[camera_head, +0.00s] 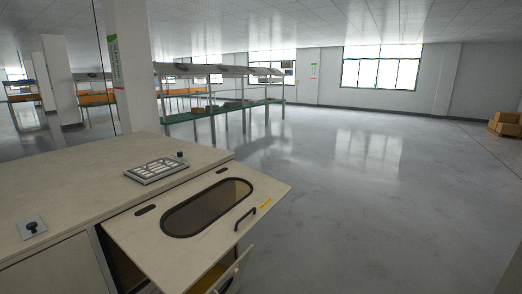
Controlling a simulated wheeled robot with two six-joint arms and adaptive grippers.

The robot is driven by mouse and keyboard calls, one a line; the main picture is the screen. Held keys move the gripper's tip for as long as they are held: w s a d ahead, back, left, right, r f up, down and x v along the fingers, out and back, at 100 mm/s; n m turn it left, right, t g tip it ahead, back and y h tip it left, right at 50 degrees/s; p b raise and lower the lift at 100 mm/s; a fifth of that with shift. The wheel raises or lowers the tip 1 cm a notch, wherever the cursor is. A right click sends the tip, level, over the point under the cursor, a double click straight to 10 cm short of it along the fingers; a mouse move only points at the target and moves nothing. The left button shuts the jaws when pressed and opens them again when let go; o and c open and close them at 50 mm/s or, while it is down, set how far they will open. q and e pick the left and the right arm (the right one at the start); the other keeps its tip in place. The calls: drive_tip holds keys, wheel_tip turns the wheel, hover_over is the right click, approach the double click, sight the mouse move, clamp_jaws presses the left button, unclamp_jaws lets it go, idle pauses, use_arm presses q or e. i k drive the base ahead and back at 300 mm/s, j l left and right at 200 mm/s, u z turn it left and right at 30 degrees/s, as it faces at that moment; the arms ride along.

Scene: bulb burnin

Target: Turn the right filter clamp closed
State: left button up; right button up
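A grey slotted panel, likely the filter (157,170), lies on top of the beige cabinet (80,185). A small dark knob (180,154) stands at the panel's far right corner; it may be the right filter clamp, but it is too small to tell whether it is turned open or closed. A second dark knob on a light plate (33,228) sits at the cabinet's near left and looks separate from the panel. Neither of my grippers is in view.
A flap with a dark oval window (207,207) and a black handle (245,218) juts out from the cabinet's right side. An open drawer or door (232,272) shows below it. Green-topped workbenches (220,109) stand behind. The floor (370,200) at right is clear.

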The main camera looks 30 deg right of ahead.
sight(179, 154)
drive_tip(key=z, duration=0.25)
drive_tip(key=l+u, duration=0.1)
drive_tip(key=u, duration=0.9)
drive_tip(key=l+u, duration=0.35)
drive_tip(key=l, duration=0.15)
drive_tip(key=l+u, duration=0.3)
drive_tip(key=l, duration=0.25)
drive_tip(key=k+l+u, duration=0.1)
drive_tip(key=l+u, duration=0.25)
drive_tip(key=l, duration=0.15)
drive_tip(key=k+l+u, duration=0.15)
drive_tip(key=l+u, duration=0.15)
drive_tip(key=l, duration=0.2)
